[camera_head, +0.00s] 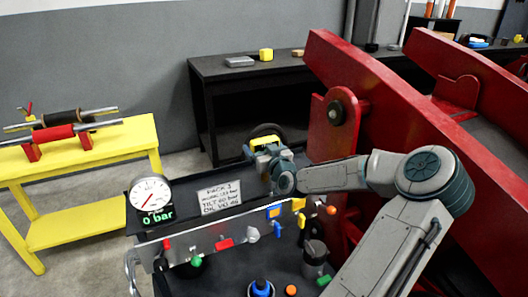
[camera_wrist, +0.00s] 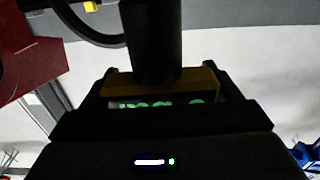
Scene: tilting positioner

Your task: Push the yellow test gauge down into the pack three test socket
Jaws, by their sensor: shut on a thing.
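My gripper (camera_head: 262,151) is shut on the yellow test gauge (camera_head: 262,140), above the back edge of the dark bench. In the wrist view the gauge (camera_wrist: 200,78) is a yellow body with a green lit display, held between the dark fingers (camera_wrist: 160,92). I cannot tell whether this cylinder belongs to the gauge or the socket.
A round dial (camera_head: 151,194) reading 0 bar stands at the bench's left. A metal panel (camera_head: 205,240) with coloured fittings runs along the front. Big red beams (camera_head: 400,100) rise close on the right. A yellow table (camera_head: 90,160) is at left. A black hose curves behind the gripper.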

